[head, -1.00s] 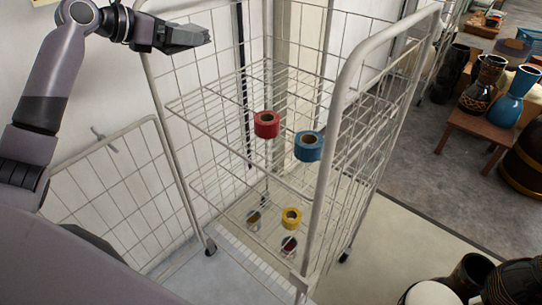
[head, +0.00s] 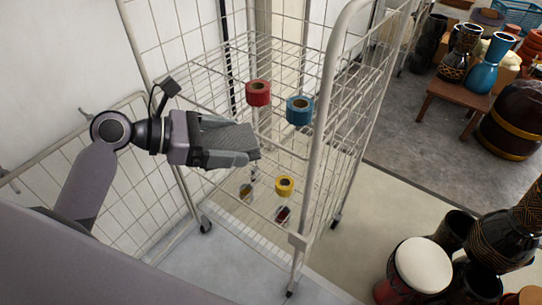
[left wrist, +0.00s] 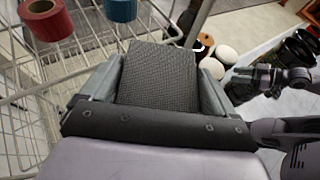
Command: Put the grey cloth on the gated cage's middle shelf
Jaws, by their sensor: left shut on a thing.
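The grey cloth (head: 232,136) is a folded, woven-looking pad. My left gripper (head: 240,150) is shut on it, with a finger on either side; the cloth (left wrist: 158,75) also shows between the fingers in the left wrist view. The gated cage (head: 325,130) is pale wire with a tall tube frame. Its middle shelf (head: 205,88) carries a red tape roll (head: 258,93) and a blue tape roll (head: 300,111).
A wire gate panel (head: 110,150) stands swung out at the left. A yellow tape roll (head: 284,186) and other small rolls are lower in the cage. Drums (head: 424,265) stand at the lower right, and a wooden bench (head: 455,95) with vases is behind.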

